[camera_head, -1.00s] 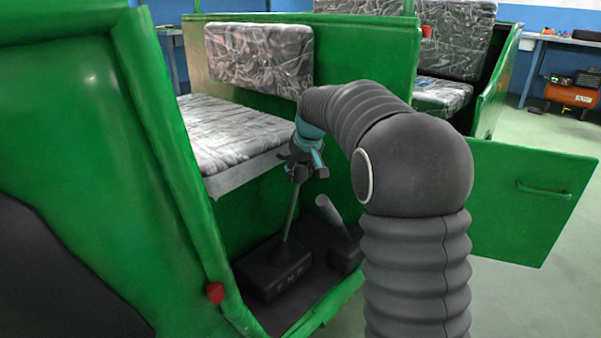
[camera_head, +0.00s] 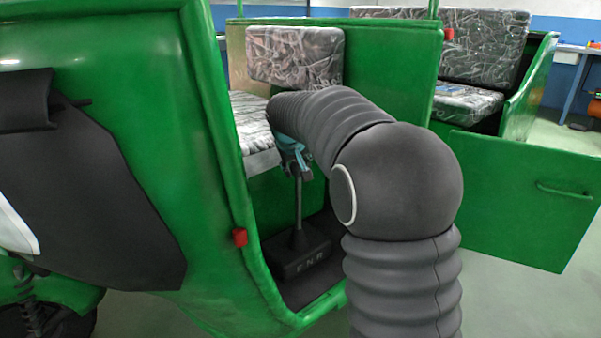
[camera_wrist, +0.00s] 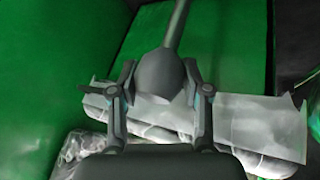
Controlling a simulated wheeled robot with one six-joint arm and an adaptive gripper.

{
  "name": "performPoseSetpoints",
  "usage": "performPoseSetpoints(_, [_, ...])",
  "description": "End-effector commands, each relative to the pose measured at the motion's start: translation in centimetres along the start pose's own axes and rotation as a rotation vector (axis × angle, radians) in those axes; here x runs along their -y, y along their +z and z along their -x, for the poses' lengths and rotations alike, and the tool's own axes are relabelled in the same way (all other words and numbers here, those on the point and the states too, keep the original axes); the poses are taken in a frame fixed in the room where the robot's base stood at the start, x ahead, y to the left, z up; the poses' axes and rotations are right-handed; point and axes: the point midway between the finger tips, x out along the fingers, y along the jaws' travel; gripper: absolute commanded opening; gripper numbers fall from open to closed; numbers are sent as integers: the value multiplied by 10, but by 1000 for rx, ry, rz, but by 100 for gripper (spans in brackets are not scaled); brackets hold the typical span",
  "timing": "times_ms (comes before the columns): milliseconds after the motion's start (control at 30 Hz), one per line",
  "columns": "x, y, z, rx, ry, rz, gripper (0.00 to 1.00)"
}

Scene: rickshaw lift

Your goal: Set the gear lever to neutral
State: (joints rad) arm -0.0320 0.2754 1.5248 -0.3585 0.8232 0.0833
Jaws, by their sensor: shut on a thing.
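The gear lever (camera_head: 298,205) is a thin grey rod rising nearly upright from a dark box (camera_head: 297,253) marked F, N, R on the cab floor. I cannot tell exactly which letter the rod lines up with. My gripper (camera_head: 295,172) is at the lever's top, partly hidden by my arm. In the wrist view, the dark, rounded knob (camera_wrist: 162,78) of the lever sits between the two fingers of my gripper (camera_wrist: 160,82), which are shut on it.
The patterned seat (camera_head: 250,122) is behind my arm. An open green door (camera_head: 525,195) stands at right, with free floor below it.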

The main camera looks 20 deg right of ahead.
Motion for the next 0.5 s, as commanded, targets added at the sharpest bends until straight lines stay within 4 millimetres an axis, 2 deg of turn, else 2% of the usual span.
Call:
performPoseSetpoints(367, [-4, 4, -1, 6, 20, -3, 0])
performPoseSetpoints(400, [-5, 4, -1, 6, 20, -3, 50])
performPoseSetpoints(500, [-5, 4, -1, 6, 20, -4, 73])
